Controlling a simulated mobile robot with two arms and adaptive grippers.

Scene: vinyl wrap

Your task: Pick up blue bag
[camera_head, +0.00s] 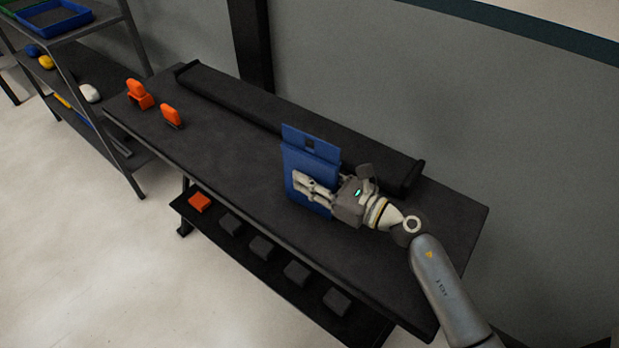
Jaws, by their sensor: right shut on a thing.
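The blue bag (311,158) stands upright over the dark table (235,150), right of its middle. It is flat, with a flap and a small dark patch near its top. My right gripper (299,182) comes in from the right and is shut on the bag, its fingers at the bag's lower part. The fingers and wrist hide part of the bag. I cannot tell whether the bag's bottom edge touches the table. My left gripper is not in view.
Orange tools (139,94) stand at the table's far left end. A long black roll holder (290,120) runs along the back edge by the wall. A lower shelf (245,262) holds several dark blocks and an orange one. A shelving rack (85,95) stands at left.

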